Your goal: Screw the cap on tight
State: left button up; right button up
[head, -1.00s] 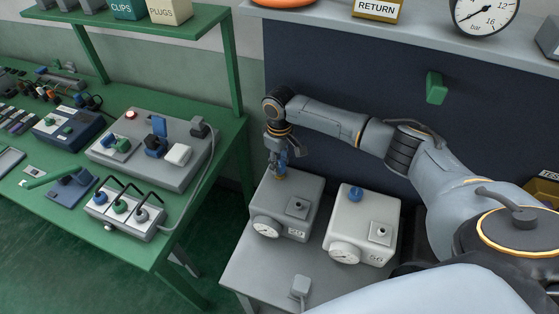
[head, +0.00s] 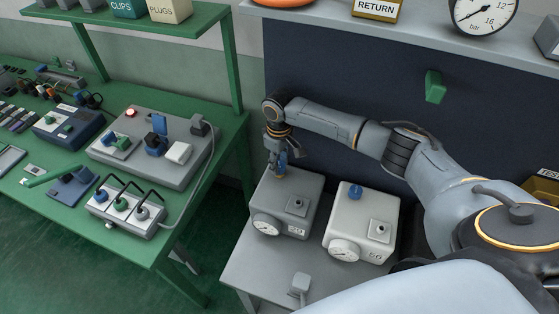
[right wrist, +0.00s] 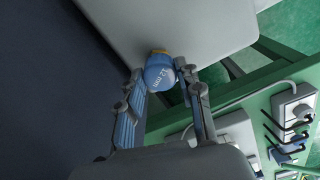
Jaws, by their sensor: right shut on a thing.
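The grey damper box (head: 268,212) stands on the small grey table, with a dial gauge on its front. My right gripper (head: 280,168) points down over the back left of its top. In the right wrist view, the gripper (right wrist: 166,80) is shut on a blue cap (right wrist: 158,73) marked "12 mm". A yellow band (right wrist: 159,52) shows at the cap's far side, against the box top. The cap is upright on the box; its thread is hidden. My left gripper is out of view.
A white damper box (head: 345,218) with a blue cap (head: 355,192) stands close to the right. A grey plug-like piece (head: 300,286) lies at the table's front. The green bench (head: 160,248) at left holds devices and tools. A dark panel rises behind.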

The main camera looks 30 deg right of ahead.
jog(key=shift+f+p, duration=0.35)
jog(key=shift+p, duration=0.05)
dwell(1.0)
jog(key=o, duration=0.9)
jog(key=shift+c, duration=1.3)
